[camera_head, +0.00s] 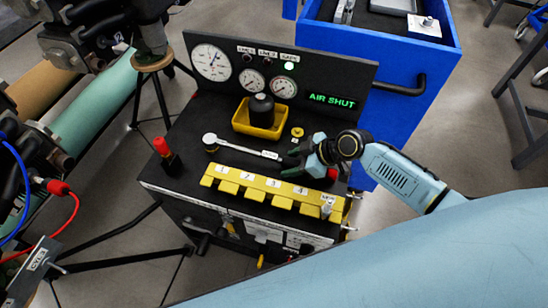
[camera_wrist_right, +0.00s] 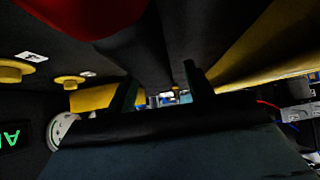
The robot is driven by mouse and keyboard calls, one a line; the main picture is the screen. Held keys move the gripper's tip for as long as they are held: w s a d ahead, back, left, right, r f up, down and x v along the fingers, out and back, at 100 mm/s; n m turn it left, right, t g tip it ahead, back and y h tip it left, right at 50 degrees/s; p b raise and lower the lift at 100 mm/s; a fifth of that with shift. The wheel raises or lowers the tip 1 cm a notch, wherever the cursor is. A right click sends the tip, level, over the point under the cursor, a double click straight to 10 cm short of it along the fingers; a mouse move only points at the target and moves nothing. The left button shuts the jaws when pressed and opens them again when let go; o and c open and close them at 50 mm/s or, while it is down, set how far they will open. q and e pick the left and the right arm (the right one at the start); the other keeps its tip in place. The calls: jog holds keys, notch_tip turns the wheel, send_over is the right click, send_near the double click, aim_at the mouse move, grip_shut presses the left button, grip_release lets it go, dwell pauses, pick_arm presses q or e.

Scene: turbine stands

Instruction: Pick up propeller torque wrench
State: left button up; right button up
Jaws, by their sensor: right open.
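The torque wrench (camera_head: 240,149) lies on the black bench top, with its round silver head at the left and its dark handle running right. My right gripper (camera_head: 294,162) is at the handle end, its jaws open, with one finger on each side of the handle as far as I can tell. In the right wrist view a dark bar (camera_wrist_right: 146,48), likely the handle, runs between the open fingers (camera_wrist_right: 160,90). I cannot tell whether either finger touches it. My left gripper is not in view.
A yellow numbered rack (camera_head: 262,187) lies just in front of the wrench. A yellow tray (camera_head: 240,118) with a black object stands behind it. The gauge panel (camera_head: 330,75) rises at the back. A red-topped item (camera_head: 162,147) stands left. A blue cart (camera_head: 400,50) is behind.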

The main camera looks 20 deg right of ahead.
grip_shut()
jog(key=shift+w+r, duration=0.1)
jog(key=shift+r, duration=0.3)
notch_tip(320, 180, up, 10)
jog(key=shift+f+p, duration=0.25)
jog(key=shift+p, duration=0.35)
